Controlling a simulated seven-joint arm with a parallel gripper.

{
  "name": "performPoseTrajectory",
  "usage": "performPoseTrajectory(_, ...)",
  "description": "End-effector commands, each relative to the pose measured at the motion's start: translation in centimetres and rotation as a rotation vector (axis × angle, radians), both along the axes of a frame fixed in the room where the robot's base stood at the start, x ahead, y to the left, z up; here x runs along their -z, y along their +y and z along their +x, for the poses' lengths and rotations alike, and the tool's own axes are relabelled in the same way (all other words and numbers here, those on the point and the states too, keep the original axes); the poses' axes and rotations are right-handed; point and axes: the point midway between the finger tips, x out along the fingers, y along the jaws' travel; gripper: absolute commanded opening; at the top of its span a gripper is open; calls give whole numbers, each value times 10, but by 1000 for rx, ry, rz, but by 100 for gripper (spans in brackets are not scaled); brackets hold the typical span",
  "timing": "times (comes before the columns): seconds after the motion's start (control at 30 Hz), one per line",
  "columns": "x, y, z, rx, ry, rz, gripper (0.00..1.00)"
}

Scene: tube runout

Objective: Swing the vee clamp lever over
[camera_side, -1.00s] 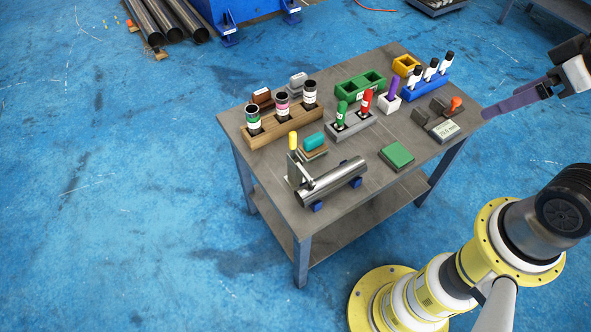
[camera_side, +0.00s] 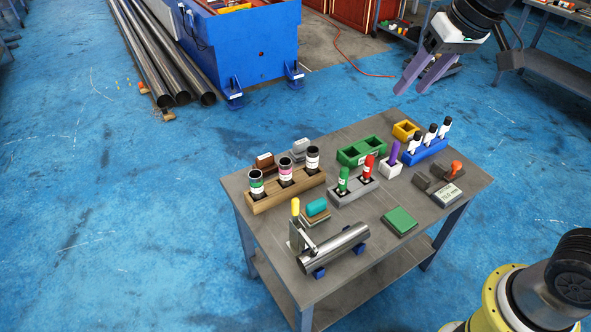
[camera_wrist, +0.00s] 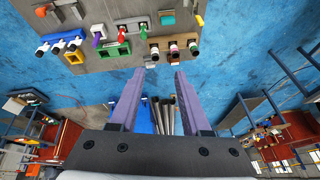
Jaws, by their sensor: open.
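The vee clamp stands at the front left of the table in the side view. Its lever has a yellow grip (camera_side: 295,207) and points upright above a grey metal bracket (camera_side: 296,236). A shiny steel tube (camera_side: 336,247) lies across blue vee supports (camera_side: 359,249) beside it. The yellow grip also shows near the top of the wrist view (camera_wrist: 199,20). My gripper (camera_side: 412,91) has two purple fingers, open and empty, above and behind the table's back edge. It is well apart from the lever. The fingers also show in the wrist view (camera_wrist: 160,74).
A wooden block (camera_side: 262,200) with several dark-capped containers stands behind the clamp. A grey holder (camera_side: 352,191) has green and red markers. A teal eraser-like piece (camera_side: 316,207) is close to the lever. A green pad (camera_side: 399,222) lies right of the tube.

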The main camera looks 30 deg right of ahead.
Motion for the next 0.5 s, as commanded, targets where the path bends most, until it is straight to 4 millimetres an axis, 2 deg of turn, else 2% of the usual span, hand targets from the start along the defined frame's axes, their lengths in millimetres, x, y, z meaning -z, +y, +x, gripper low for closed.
performPoseTrajectory(0.03,10,13,21,-9,33,1,48)
performPoseTrajectory(0.1,24,30,46,-18,72,2,48)
performPoseTrajectory(0.17,39,46,66,-28,106,0,48)
performPoseTrajectory(0.3,87,86,104,-63,188,-16,48)
performPoseTrajectory(0.4,127,115,120,-97,249,-35,48)
performPoseTrajectory(0.5,166,137,126,-134,304,-58,48)
